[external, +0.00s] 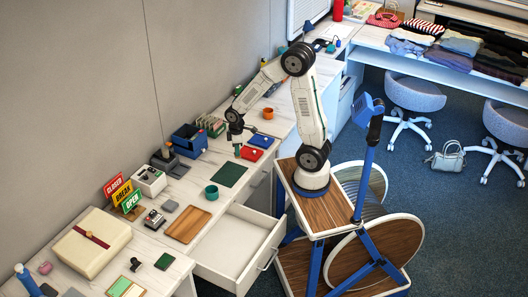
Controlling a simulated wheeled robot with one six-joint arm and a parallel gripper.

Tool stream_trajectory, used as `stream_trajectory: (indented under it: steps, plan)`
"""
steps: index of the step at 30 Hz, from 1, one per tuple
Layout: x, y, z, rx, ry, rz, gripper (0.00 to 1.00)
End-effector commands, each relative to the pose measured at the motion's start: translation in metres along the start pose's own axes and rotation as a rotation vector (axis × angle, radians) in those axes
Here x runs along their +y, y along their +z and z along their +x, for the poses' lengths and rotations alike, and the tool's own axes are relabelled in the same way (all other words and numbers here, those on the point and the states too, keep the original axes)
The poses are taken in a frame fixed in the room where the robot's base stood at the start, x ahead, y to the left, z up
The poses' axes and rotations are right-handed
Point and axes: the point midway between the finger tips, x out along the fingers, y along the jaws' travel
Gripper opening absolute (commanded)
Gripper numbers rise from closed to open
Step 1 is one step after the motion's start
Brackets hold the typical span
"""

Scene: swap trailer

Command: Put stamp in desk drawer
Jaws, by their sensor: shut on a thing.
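My gripper (236,136) is above the desk beside the red ink pad (251,154). I cannot tell whether the stamp touches the desk. The desk drawer (240,248) is pulled open at the front of the desk, below and to the right of the wooden tray. Its white inside looks empty.
A blue ink pad (261,141), a dark green mat (229,174), a teal cup (212,192) and a wooden tray (187,224) lie around the drawer side. A blue bin (189,140) and upright signs (125,196) stand along the wall. An orange cup (268,113) stands farther back.

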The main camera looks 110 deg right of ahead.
Motion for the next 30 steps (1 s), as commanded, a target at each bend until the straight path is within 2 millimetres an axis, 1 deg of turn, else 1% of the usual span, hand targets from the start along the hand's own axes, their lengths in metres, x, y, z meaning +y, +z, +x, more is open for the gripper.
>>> stream_trajectory:
  steps: [1, 5, 8, 11, 16, 18, 20, 21, 24, 27, 30]
  plan:
    - [-0.013, -0.004, 0.003, -0.005, -0.004, -0.018, 0.0]
    - [-0.038, -0.014, 0.003, -0.004, -0.004, -0.049, 0.0]
    - [-0.063, -0.022, 0.002, -0.003, -0.004, -0.078, 0.0]
    - [-0.094, -0.029, 0.002, -0.003, -0.004, -0.112, 0.0]
    - [-0.156, -0.035, 0.001, -0.001, -0.005, -0.183, 0.0]
    - [-0.182, -0.034, 0.001, -0.001, -0.005, -0.212, 0.0]
    - [-0.204, -0.031, 0.001, -0.001, -0.006, -0.236, 0.0]
    - [-0.218, -0.029, 0.001, -0.001, -0.006, -0.253, 0.0]
    - [-0.252, -0.022, 0.0, 0.0, -0.006, -0.291, 0.0]
    - [-0.279, -0.012, 0.0, 0.0, -0.006, -0.323, 0.0]
    - [-0.3, -0.003, 0.0, 0.0, -0.007, -0.35, 0.0]
